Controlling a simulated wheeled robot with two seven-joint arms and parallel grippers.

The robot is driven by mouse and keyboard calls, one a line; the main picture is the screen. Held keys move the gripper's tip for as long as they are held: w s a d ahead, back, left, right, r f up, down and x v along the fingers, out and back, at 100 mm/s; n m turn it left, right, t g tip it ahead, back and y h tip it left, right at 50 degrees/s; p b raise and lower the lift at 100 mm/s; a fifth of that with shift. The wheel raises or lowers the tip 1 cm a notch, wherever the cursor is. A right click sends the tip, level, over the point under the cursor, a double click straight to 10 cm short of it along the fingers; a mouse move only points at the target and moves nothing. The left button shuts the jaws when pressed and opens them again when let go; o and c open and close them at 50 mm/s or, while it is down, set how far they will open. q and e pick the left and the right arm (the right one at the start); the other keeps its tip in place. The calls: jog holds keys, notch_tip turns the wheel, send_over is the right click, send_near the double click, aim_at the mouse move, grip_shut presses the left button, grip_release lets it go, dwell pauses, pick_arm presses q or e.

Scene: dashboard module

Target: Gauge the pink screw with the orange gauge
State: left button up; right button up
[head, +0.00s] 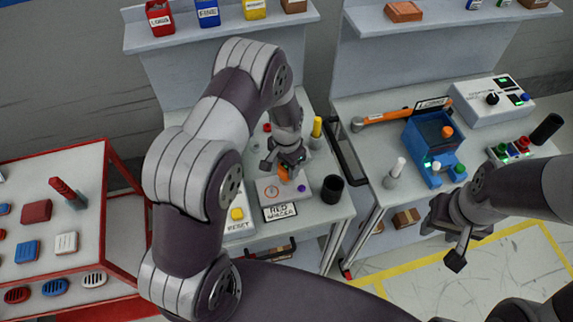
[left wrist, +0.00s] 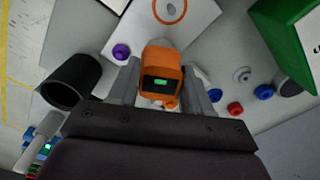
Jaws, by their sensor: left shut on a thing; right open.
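An orange gauge (left wrist: 160,72) with a small green-lit display is between the fingers of my left gripper (left wrist: 160,92) in the left wrist view. In the head view my left gripper (head: 287,163) is shut on the gauge (head: 285,176), low over a pale plate (head: 264,188) with an orange ring mark. I cannot tell whether the gauge touches the plate. My right gripper (head: 449,242) is open and empty, in front of the right bench. I cannot make out a pink screw in either view; my left arm hides part of the middle bench.
A purple knob (head: 304,188) and a black cup (head: 332,189) are right of the plate. A yellow RESET button (head: 237,214) is left. A blue device (head: 433,145) stands on the right bench (head: 375,150). A red cart (head: 100,165) with coloured parts is at left.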

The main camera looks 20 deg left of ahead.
pick_arm(q)
jog(key=shift+f, duration=0.15)
jog(key=o, duration=1.3)
notch_tip(320, 180, up, 13)
jog(key=b, duration=0.3)
jog(key=s+r+n, duration=0.1)
jog(key=s+n, duration=0.1)
jog(key=s, duration=0.5)
jog(key=s+r+n+t, duration=0.1)
jog(key=s+r+n, duration=0.1)
jog(key=s, duration=0.6)
jog(key=shift+s+a+n+b, duration=0.25)
jog(key=shift+a+n+b, duration=0.1)
jog(key=shift+n, duration=0.15)
jog(key=shift+f, duration=0.1)
dwell(0.7)
